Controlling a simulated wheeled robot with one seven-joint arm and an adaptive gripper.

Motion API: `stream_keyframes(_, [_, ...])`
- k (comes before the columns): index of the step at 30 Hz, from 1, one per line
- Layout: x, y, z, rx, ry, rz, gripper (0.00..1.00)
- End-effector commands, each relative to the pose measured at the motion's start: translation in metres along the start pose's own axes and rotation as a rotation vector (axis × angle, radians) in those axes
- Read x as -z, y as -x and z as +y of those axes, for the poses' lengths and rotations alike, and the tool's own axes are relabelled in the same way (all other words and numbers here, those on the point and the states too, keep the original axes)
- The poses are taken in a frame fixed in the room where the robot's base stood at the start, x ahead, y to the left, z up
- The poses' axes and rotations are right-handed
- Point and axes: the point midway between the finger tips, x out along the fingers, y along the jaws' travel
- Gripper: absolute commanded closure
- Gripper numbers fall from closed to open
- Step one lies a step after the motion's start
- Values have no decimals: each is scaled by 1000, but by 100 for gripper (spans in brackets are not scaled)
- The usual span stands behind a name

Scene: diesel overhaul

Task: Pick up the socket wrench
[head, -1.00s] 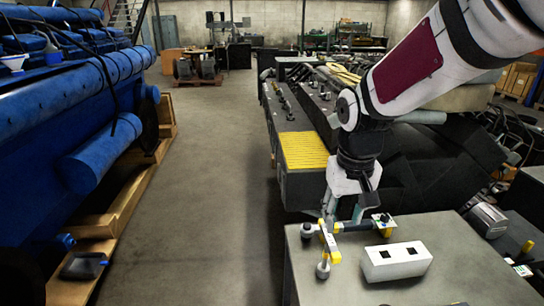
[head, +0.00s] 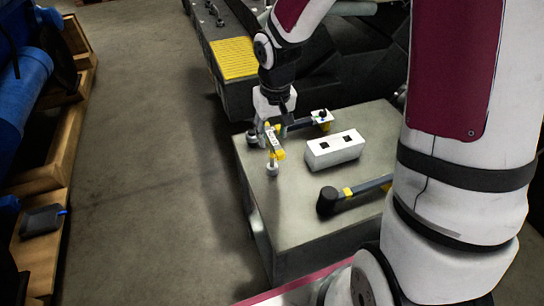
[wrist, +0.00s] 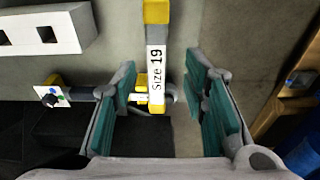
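My gripper (wrist: 160,75) is open, with one teal-padded finger on each side of the bar and gaps visible. It also shows over the tool in the head view (head: 273,118).
A white block with two square holes (head: 335,149) lies right of the tool. A dark-headed bar tool with a yellow band (head: 328,201) lies nearer me. My arm hides the table's right side. Open floor lies left, before a wooden pallet (head: 55,150).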

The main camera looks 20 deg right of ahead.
Motion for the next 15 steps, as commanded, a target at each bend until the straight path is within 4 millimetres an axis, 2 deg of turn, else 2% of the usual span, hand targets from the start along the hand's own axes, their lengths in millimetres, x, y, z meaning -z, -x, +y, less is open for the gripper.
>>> stream_keyframes(9, [2,-41,3,1,1,-3,60])
stream_keyframes(15, [3,-49,4,0,-1,-1,60])
